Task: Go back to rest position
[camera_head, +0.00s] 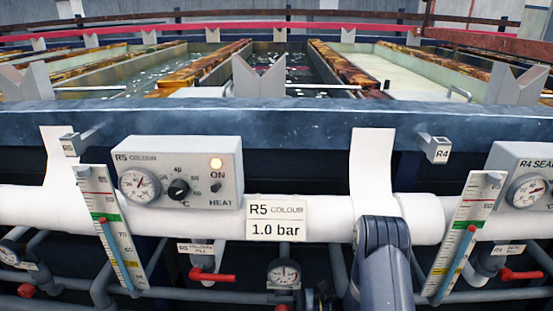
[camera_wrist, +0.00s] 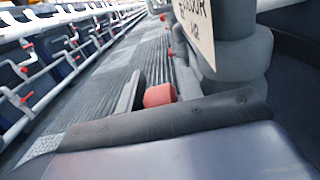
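In the head view my arm rises at the lower right of centre, in front of the white pipe (camera_head: 330,216); its gripper end is not seen there. In the wrist view my gripper (camera_wrist: 158,92) shows only in part, as dark finger-like pieces beyond a dark bar. A small red cylinder (camera_wrist: 160,95) appears between these pieces. I cannot tell whether it is gripped or lies behind them. A tilted white label (camera_wrist: 196,28) with "COLOUR" partly readable is close by at the top.
The R5 COLOUR control box (camera_head: 178,172) has a lit orange lamp. Gauges, tube scales and red-handled valves (camera_head: 212,275) line the pipework. Tanks stand behind a blue beam (camera_head: 290,122). The wrist view shows a grey walkway (camera_wrist: 125,65) beside white pipes (camera_wrist: 35,85).

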